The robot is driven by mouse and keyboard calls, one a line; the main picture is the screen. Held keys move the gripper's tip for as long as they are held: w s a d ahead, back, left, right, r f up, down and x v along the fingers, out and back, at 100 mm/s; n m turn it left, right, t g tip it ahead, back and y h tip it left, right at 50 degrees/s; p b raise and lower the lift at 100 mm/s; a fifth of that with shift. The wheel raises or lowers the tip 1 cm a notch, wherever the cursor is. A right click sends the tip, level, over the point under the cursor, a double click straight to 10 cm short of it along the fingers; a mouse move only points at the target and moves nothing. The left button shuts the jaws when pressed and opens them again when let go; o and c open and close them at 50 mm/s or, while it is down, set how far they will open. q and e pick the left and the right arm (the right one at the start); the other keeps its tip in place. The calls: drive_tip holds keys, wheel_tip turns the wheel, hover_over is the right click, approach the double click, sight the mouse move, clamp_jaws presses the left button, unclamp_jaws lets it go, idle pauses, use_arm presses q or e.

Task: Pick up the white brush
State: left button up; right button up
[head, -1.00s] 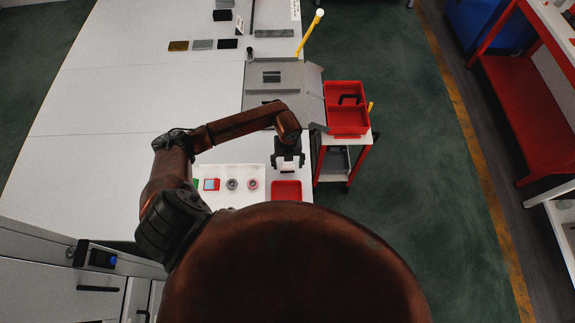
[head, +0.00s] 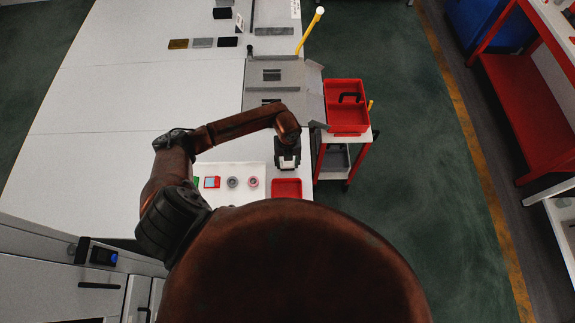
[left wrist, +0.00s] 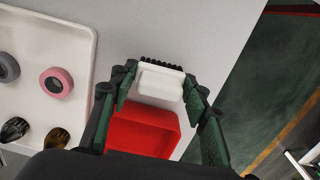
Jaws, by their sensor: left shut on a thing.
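The white brush (left wrist: 160,82) has a white block body and a row of dark bristles along its far side. My left gripper (left wrist: 156,92) is shut on it, one finger at each end, as the left wrist view shows. In the head view my left gripper (head: 287,163) is over the table's right part, just behind a small red tray, with a bit of the white brush showing between its fingers. Whether the brush touches the table is hard to tell. My right gripper is not in view.
The red tray (left wrist: 142,131) sits just in front of the brush. A white tray (left wrist: 27,102) with tape rolls is to the left. A metal fixture (head: 272,94) stands behind my gripper. A cart with a red box (head: 347,119) is at the right.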

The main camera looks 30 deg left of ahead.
use_arm(q)
drive_tip(key=shift+r, duration=0.15)
drive_tip(key=shift+r+b, duration=0.25)
drive_tip(key=shift+b, duration=0.05)
wheel_tip(320, 180, up, 3)
drive_tip(key=shift+s+d+f+b, duration=0.1)
drive_tip(key=shift+s+f+b, duration=0.1)
drive_tip(key=shift+b, duration=0.55)
drive_tip(key=s+d+r+b, duration=0.3)
drive_tip(key=s+d+r, duration=0.3)
drive_tip(key=s+r, duration=0.3)
drive_tip(key=s, duration=0.2)
drive_tip(key=shift+s+d+r, duration=0.35)
drive_tip(key=shift+s, duration=0.05)
drive_tip(key=o, duration=0.5)
drive_tip(key=c, duration=0.4)
